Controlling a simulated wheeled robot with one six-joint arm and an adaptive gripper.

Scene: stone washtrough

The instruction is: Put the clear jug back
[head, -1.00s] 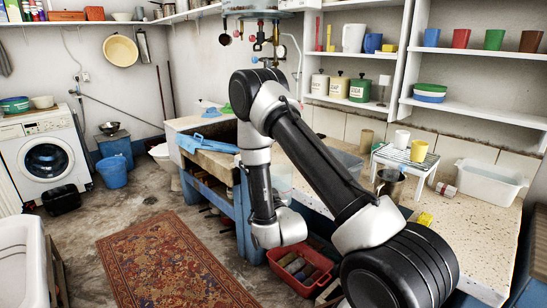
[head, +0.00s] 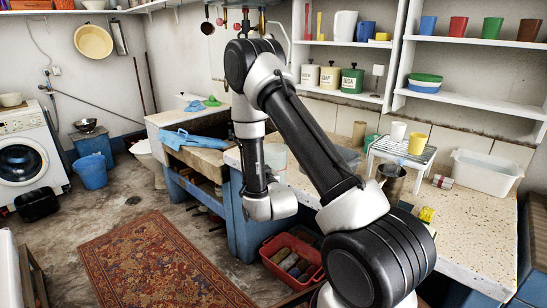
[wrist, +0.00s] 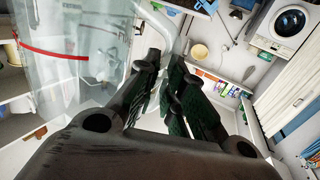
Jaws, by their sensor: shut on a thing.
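The clear jug (wrist: 85,75) is see-through with a red line round it and fills the left of the wrist view, close to the camera. My gripper (wrist: 165,62) has its two dark fingers closed on the jug's handle, at the jug's right side in that view. In the head view my arm hides the fingers. A pale see-through patch beside my forearm, over the worktop's left part, looks like part of the jug (head: 276,157). How upright the jug is cannot be told.
A white rack (head: 400,150) with a white cup and a yellow cup stands on the speckled worktop (head: 460,225). A clear tub (head: 485,173) is at right. Shelves (head: 470,108) hold cups and canisters. A red crate (head: 292,262) is on the floor beside a rug (head: 150,265).

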